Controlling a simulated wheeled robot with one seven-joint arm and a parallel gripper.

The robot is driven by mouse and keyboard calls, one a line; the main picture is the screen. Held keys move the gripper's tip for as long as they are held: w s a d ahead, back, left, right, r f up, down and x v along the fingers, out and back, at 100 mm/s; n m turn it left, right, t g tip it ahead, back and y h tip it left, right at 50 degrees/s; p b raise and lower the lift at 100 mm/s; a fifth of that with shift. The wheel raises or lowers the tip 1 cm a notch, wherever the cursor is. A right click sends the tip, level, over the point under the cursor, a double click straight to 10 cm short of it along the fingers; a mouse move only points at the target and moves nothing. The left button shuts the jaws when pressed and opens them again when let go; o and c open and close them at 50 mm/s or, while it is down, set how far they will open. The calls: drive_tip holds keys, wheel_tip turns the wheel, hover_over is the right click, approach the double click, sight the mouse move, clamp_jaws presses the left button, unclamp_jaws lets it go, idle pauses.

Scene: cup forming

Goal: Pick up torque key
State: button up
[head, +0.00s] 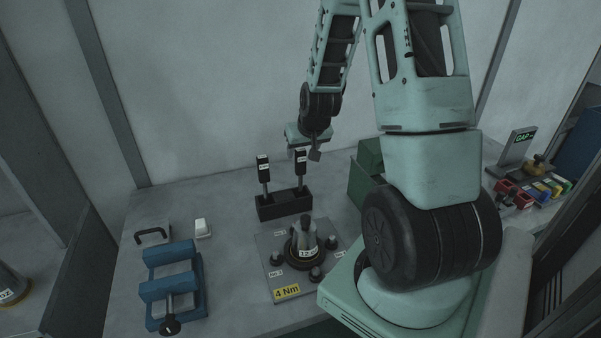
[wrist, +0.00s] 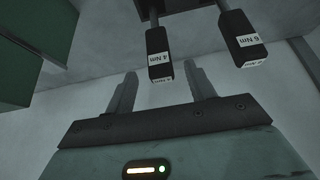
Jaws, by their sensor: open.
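Two torque keys with black handles stand upright in a black holder (head: 284,204) on the table. The right key (head: 300,162) is close to my gripper (head: 312,148), which hangs above and slightly to its right. The left key (head: 263,170) stands apart. In the wrist view, a key labelled 4 Nm (wrist: 158,50) has its handle end near the gap between my fingertips (wrist: 161,75). A key labelled 6 Nm (wrist: 240,38) is off to the right. My gripper is open and holds nothing. Contact between finger and handle cannot be told.
A plate with a 4 Nm sign (head: 287,292) carries a metal cup part (head: 305,240) in front of the holder. A blue clamp fixture (head: 172,285) stands at left, with a small white block (head: 202,228) behind it. A green box (head: 362,188) stands right of the holder.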

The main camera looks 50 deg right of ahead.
sight(300, 160)
drive_tip(key=shift+p+x, duration=0.95)
drive_tip(key=shift+x, duration=2.15)
drive_tip(key=shift+s, duration=0.1)
drive_tip(key=c, duration=1.1)
drive_tip(key=shift+o, duration=0.2)
